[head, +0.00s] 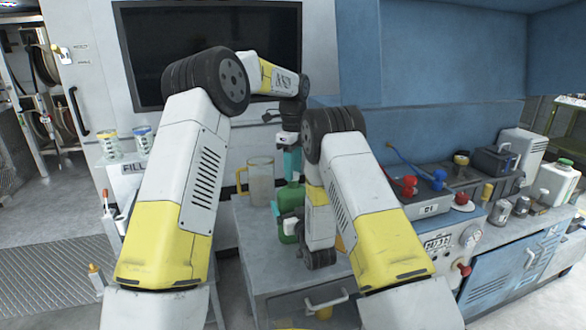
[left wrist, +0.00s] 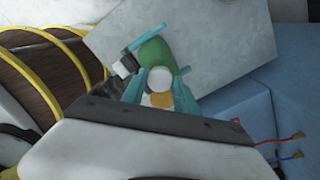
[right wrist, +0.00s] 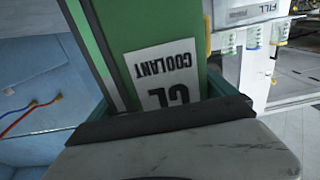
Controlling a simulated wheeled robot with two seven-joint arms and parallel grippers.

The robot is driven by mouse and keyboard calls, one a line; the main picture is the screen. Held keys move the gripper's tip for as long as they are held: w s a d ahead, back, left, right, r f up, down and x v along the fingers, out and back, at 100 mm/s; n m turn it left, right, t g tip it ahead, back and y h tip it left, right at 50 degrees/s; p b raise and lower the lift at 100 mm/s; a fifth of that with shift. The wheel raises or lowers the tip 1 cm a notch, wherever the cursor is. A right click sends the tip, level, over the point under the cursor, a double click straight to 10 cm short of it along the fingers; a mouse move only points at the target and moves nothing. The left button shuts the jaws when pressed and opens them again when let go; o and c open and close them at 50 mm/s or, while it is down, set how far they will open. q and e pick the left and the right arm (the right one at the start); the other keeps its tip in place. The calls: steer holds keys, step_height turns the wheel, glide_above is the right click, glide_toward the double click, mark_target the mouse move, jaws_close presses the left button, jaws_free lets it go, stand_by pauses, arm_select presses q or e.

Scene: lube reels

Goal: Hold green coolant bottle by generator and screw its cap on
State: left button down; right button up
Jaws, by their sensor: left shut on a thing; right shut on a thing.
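The green coolant bottle (head: 290,196) stands upright on the grey cabinet top, partly hidden by my right arm. In the right wrist view its green side and upside-down COOLANT label (right wrist: 165,70) fill the space between the fingers. My right gripper (right wrist: 168,108) is shut on the bottle's body. My left gripper (head: 292,162) points down directly above the bottle, its teal fingers shut. In the left wrist view a white round cap (left wrist: 158,78) sits between those fingers, over the green bottle (left wrist: 155,52). I cannot tell whether the cap touches the bottle's neck.
A clear pitcher (head: 261,182) with a yellow handle stands just left of the bottle. On the right, a blue bench carries red-knobbed equipment (head: 420,190), cans and a white bottle (head: 556,182).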

arm_select(q)
steer(key=shift+f, duration=0.55)
arm_select(e)
jaws_close()
arm_select(q)
steer(key=m, duration=0.8)
steer(key=shift+m, duration=0.4)
steer(key=m, duration=0.4)
steer(key=shift+f, duration=0.1)
steer(key=m, duration=0.4)
steer(key=c, duration=0.9)
jaws_free()
steer(key=shift+c, duration=0.2)
